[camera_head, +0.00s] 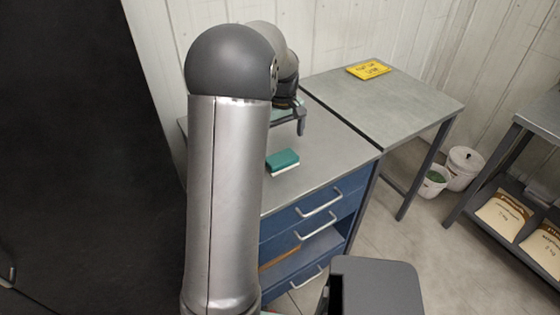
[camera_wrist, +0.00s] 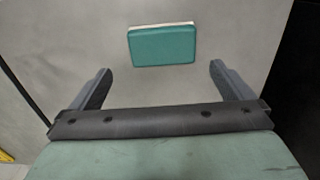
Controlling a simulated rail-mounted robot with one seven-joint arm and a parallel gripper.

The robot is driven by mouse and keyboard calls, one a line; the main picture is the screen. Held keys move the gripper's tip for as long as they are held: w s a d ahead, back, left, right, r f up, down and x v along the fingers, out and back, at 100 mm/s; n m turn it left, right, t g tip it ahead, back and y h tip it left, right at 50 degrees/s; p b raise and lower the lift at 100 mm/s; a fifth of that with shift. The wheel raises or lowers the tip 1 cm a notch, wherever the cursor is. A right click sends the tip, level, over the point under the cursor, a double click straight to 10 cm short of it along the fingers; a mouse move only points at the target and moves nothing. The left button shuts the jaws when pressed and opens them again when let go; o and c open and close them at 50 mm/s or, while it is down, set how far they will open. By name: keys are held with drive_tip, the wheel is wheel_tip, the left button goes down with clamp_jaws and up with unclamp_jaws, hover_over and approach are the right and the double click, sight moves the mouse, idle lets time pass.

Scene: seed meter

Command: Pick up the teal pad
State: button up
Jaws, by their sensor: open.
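The teal pad (camera_head: 282,160) is a small block with a teal top and a pale lower layer. It lies flat on the grey top of the blue drawer cabinet (camera_head: 330,168). In the wrist view the pad (camera_wrist: 162,46) sits beyond the fingertips, roughly centred between them. My gripper (camera_wrist: 160,78) is open and empty, its fingers spread wider than the pad. In the head view my gripper (camera_head: 301,125) is above the cabinet top, behind the pad and partly hidden by my arm.
A grey side table (camera_head: 400,100) with a yellow sign (camera_head: 368,69) adjoins the cabinet. A drawer (camera_head: 300,255) below stands partly open. White buckets (camera_head: 434,182) and a shelf with bags (camera_head: 502,215) are at the right. The cabinet top around the pad is clear.

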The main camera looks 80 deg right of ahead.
sight(282, 157)
drive_tip(key=f, duration=0.4)
drive_tip(key=f+p, duration=0.1)
drive_tip(key=f, duration=0.3)
drive_tip(key=shift+a+f, duration=0.2)
drive_tip(key=shift+f, duration=0.1)
drive_tip(key=c, duration=0.8)
